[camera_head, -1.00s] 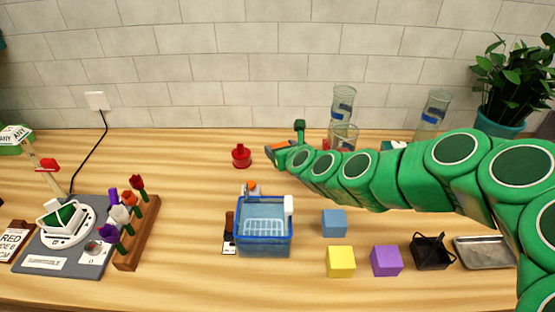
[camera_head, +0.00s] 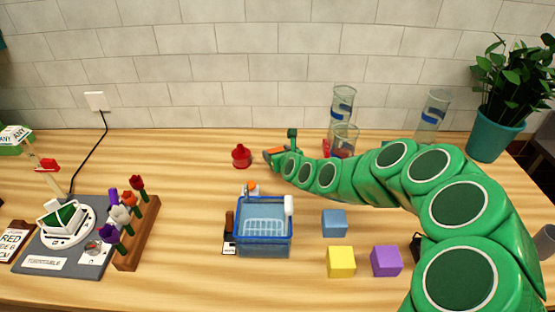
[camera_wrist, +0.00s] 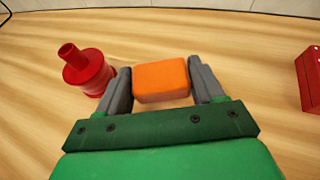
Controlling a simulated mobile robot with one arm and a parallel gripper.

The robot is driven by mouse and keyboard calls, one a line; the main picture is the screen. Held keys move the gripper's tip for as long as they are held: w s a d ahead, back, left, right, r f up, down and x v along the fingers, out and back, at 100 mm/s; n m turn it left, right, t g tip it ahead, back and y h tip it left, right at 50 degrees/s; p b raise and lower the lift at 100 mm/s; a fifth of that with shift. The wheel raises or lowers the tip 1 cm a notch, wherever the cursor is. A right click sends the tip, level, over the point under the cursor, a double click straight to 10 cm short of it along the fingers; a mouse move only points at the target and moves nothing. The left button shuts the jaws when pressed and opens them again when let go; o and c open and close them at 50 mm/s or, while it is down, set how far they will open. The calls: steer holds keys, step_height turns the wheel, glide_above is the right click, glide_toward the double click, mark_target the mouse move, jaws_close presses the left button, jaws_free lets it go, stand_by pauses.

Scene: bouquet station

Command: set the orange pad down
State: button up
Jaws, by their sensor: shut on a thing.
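The orange pad (camera_wrist: 161,80) sits between the two grey fingers of my gripper (camera_wrist: 160,84) in the wrist view. My gripper is shut on it. In the head view the orange pad (camera_head: 276,150) shows as a small orange patch at the tip of my green arm, and my gripper (camera_head: 268,154) is partly hidden there. They are at the back of the wooden table, right of a red pot-like thing. I cannot tell whether the pad touches the table.
The red knobbed thing (camera_wrist: 86,70) stands close left of my gripper; it also shows in the head view (camera_head: 241,156). A red box (camera_wrist: 309,78) is at the right. A blue basket (camera_head: 264,246), blue (camera_head: 334,223), yellow (camera_head: 341,262) and purple (camera_head: 386,261) blocks stand in front. Glass cylinders (camera_head: 343,104) stand behind.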

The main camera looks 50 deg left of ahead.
steer(key=shift+f, duration=1.25)
steer(key=shift+f, duration=0.1)
steer(key=o, duration=1)
steer(key=shift+d+r, duration=0.25)
steer(key=shift+d, duration=0.05)
steer(key=shift+v, duration=5.7)
steer(key=shift+s+f, duration=0.1)
steer(key=shift+s, duration=0.05)
